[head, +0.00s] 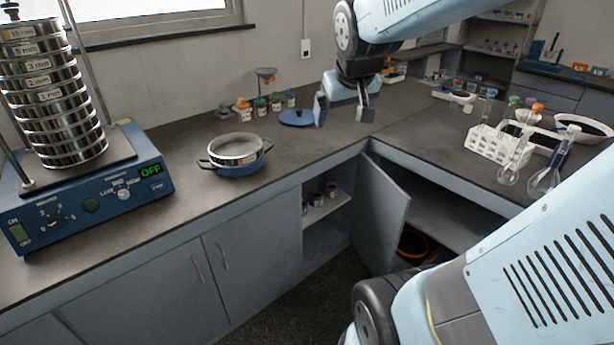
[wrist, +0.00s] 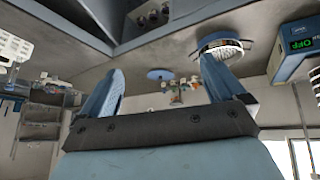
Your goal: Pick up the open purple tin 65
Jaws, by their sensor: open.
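Small white-and-purple tins stand on a shelf inside the open corner cabinet, with one tin (head: 331,189) farther right and another (head: 316,197) beside it. Their numbers are too small to read, and I cannot tell which is tin 65 or which is open. Dark round tins (wrist: 152,18) also show at the top of the wrist view, inside the cabinet. My gripper (head: 343,112) is open and empty, above the counter near the inner corner. In the wrist view my gripper's fingers (wrist: 162,70) are spread with nothing between them.
The cabinet door (head: 385,213) stands open at the right of the shelf. A blue-rimmed sieve pan (head: 236,160) and a blue disc (head: 297,118) lie on the counter. The sieve shaker (head: 95,185) reads OFF at left. A white rack (head: 497,147) with flasks stands at right.

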